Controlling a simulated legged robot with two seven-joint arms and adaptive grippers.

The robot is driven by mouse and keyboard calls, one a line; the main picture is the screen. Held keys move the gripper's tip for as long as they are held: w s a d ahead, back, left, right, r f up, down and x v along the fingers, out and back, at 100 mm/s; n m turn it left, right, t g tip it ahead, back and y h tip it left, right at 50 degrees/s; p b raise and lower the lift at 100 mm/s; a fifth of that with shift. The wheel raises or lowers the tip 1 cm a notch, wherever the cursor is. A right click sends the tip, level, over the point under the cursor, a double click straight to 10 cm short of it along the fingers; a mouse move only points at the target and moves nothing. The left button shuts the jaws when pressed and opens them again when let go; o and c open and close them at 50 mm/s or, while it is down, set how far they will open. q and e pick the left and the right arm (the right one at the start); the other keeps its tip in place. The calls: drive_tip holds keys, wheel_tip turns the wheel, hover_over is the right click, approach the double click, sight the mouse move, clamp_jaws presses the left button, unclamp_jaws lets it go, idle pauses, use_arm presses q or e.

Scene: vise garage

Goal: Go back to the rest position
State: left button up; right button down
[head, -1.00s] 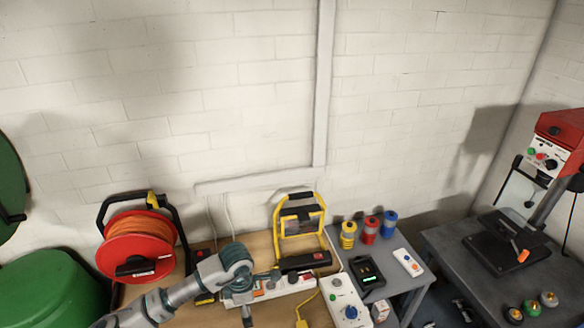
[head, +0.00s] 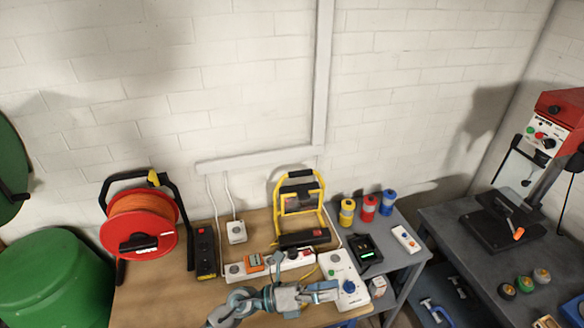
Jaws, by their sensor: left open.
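My left arm comes in at the bottom of the head view and reaches right, low over the front of the wooden workbench (head: 150,300). My right gripper is out of view.
Behind the arm are a white power strip (head: 295,261), a yellow work lamp (head: 301,208) and a red cable reel (head: 140,228). A grey table (head: 400,262) holds several coloured cylinders. A drill press (head: 500,228) stands right. The bench's front left is clear.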

use_arm(q)
drive_tip(key=w+a+f+n+t+y, duration=0.1)
drive_tip(key=w+a+n+t+y, duration=0.5)
drive_tip(key=n+t, duration=0.55)
drive_tip(key=w+a+f+n+t+y, duration=0.1)
drive_tip(key=w+a+n+t+y, duration=0.3)
drive_tip(key=a+n+t, duration=0.8)
drive_tip(key=s+a+f+n+g+y, duration=0.2)
drive_tip(key=a+f+n+g+y, duration=0.25)
drive_tip(key=f+n, duration=0.3)
drive_tip(key=s+a+f+n+g+y, duration=0.35)
drive_tip(key=f+n+g+y, duration=0.2)
drive_tip(key=f, duration=0.35)
drive_tip(key=s+a+f+n+g, duration=0.2)
drive_tip(key=s+f+g, duration=0.4)
drive_tip(key=s, duration=0.5)
drive_tip(key=s+a+f+n+g, duration=0.25)
drive_tip(key=s+f+g, duration=0.25)
drive_tip(key=s+f, duration=0.45)
wheel_tip(320, 180, down, 24)
drive_tip(key=s+g, duration=0.1)
drive_tip(key=s, duration=0.1)
drive_tip(key=s+a+f+g, duration=0.1)
drive_tip(key=s+a+f, duration=0.1)
drive_tip(key=s+f, duration=1.5)
drive_tip(key=shift+s+a+f+y, duration=0.25)
drive_tip(key=shift+s+a+y, duration=0.15)
drive_tip(key=shift+s, duration=0.05)
